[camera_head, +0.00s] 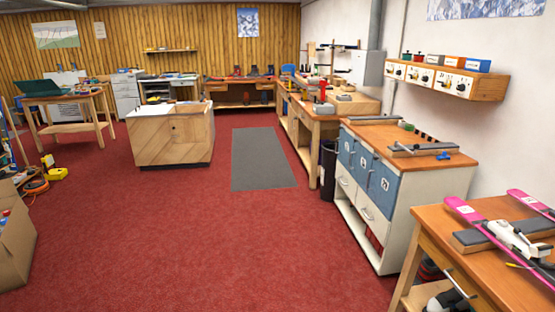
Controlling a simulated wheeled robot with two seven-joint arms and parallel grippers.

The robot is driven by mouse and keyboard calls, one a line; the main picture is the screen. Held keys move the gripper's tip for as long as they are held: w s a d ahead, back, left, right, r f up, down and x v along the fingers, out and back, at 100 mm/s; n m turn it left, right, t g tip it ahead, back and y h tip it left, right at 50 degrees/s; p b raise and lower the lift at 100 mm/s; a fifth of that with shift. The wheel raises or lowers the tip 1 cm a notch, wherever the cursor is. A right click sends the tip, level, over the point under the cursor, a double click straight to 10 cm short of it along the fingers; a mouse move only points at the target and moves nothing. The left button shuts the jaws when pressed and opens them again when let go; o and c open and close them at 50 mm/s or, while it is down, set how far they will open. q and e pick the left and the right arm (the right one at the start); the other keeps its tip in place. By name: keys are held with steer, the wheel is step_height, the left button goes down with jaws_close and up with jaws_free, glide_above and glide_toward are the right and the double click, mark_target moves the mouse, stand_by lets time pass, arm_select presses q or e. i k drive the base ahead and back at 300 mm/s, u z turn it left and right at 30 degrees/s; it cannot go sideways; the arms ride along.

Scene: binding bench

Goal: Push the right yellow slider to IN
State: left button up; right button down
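No yellow slider can be made out clearly, and no IN marking is readable. A wooden wall unit (489,86) at the upper right carries white panels (420,75) with black knobs and small yellowish marks, too small to tell apart. On the bench (425,222) at the lower right, a white and black device (520,238) sits by a pink ski (468,212), with a small yellow piece (521,266) beside it. Neither of my grippers is in view.
A white cabinet with blue doors (367,170) stands below the wall unit. A wooden counter (172,138) stands mid-room beside a grey mat (261,160). A cardboard box (14,250) is at the lower left. The red carpet (190,240) in front is clear.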

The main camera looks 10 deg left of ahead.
mark_target(446, 82)
steer(key=u, duration=1.05)
steer(key=i, duration=3.35)
steer(key=z, duration=2.55)
